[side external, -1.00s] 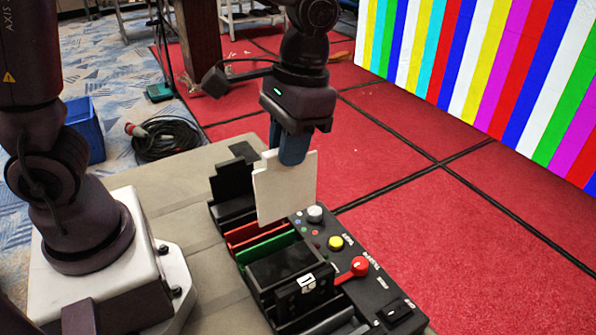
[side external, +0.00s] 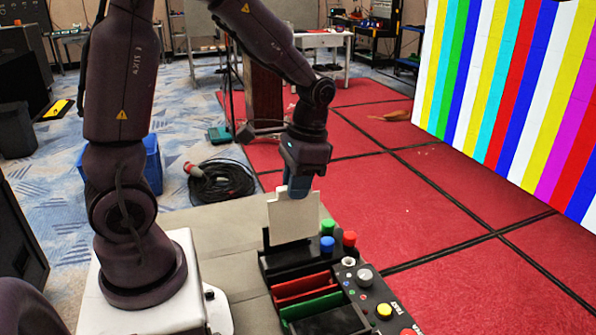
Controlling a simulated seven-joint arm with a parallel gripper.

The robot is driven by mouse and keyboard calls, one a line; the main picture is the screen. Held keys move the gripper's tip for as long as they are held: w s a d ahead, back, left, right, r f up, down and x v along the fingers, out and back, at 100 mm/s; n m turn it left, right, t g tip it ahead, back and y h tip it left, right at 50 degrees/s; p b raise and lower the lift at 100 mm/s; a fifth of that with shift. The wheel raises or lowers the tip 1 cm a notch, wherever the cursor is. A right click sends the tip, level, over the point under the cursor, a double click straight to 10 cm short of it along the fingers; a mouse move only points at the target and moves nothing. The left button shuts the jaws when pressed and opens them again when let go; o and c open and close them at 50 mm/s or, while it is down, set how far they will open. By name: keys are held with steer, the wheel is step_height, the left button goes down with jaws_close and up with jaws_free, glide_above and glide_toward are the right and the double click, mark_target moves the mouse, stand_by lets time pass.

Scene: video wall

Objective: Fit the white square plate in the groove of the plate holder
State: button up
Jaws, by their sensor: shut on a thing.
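The white square plate (side external: 291,217), with a notched upper corner, hangs upright from my gripper (side external: 299,189). My gripper's blue fingers are shut on its upper edge. The black plate holder (side external: 283,265) stands on the grey table, with a red slot section (side external: 303,288) and a green one (side external: 312,306) nearer the camera. The white plate is at the holder's far end, in front of a black upright plate (side external: 266,238) that it mostly hides. Its lower edge meets the holder's black far section in the picture. I cannot tell whether it sits in a groove or hovers just above.
Right of the holder stand a green peg (side external: 328,226), a blue peg (side external: 327,243) and a red peg (side external: 349,238). A control panel with a grey knob (side external: 364,277) and a yellow button (side external: 384,311) lies nearer. The grey table (side external: 228,240) is bare left of the holder.

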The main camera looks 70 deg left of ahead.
mark_target(296, 229)
steer(key=shift+f, duration=5.2)
stand_by(0.5)
steer(key=o, duration=1)
steer(key=shift+o, duration=0.2)
steer(key=shift+r, duration=4.05)
